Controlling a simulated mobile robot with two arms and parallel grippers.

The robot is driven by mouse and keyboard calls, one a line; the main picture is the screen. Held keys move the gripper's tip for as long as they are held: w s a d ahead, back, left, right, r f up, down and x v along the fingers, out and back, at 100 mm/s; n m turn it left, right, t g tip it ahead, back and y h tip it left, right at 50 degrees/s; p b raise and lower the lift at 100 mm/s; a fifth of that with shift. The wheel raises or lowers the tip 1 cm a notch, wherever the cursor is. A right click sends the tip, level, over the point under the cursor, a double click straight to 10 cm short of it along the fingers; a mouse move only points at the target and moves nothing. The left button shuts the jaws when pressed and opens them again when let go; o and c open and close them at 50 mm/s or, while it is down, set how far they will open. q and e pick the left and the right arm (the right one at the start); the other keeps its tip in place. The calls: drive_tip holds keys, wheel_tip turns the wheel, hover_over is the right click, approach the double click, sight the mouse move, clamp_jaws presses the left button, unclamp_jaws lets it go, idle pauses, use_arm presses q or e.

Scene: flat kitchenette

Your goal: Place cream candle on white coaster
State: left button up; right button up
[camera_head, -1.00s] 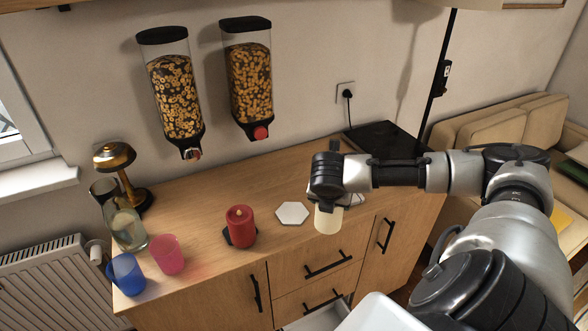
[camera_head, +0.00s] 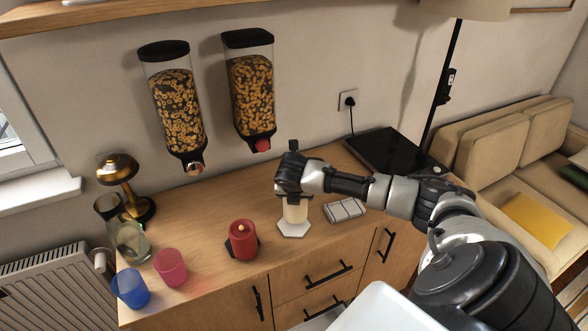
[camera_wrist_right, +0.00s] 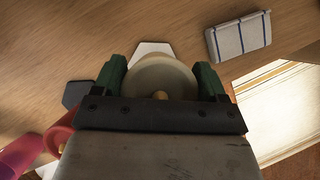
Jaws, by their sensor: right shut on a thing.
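The cream candle (camera_head: 295,211) is upright in my right gripper (camera_head: 293,199), which is shut on it. In the right wrist view the candle (camera_wrist_right: 163,78) sits between the green fingers of the gripper (camera_wrist_right: 160,85). The white hexagonal coaster (camera_head: 293,231) lies on the wooden counter directly below the candle; part of it (camera_wrist_right: 153,48) shows past the candle in the wrist view. I cannot tell whether the candle's base touches the coaster. My left gripper is not in view.
A red candle (camera_head: 243,240) on a dark coaster (camera_head: 230,248) stands just left. A folded striped cloth (camera_head: 344,210) lies to the right. Pink (camera_head: 171,268) and blue (camera_head: 130,288) cups, a glass carafe (camera_head: 130,238) and a lamp (camera_head: 122,172) are at the left. Cereal dispensers (camera_head: 172,108) hang above.

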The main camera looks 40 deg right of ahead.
drive_tip(key=shift+w+a+f, duration=0.2)
drive_tip(key=shift+w+f, duration=0.05)
drive_tip(key=shift+f, duration=0.25)
wheel_tip(320, 180, down, 2)
drive_tip(key=shift+d+f+p, duration=0.1)
drive_tip(key=shift+f+p, duration=0.15)
drive_tip(key=shift+p, duration=0.2)
drive_tip(key=shift+f, duration=0.4)
drive_tip(key=o, duration=1.1)
drive_tip(key=v, duration=1.2)
drive_tip(key=shift+b, duration=0.4)
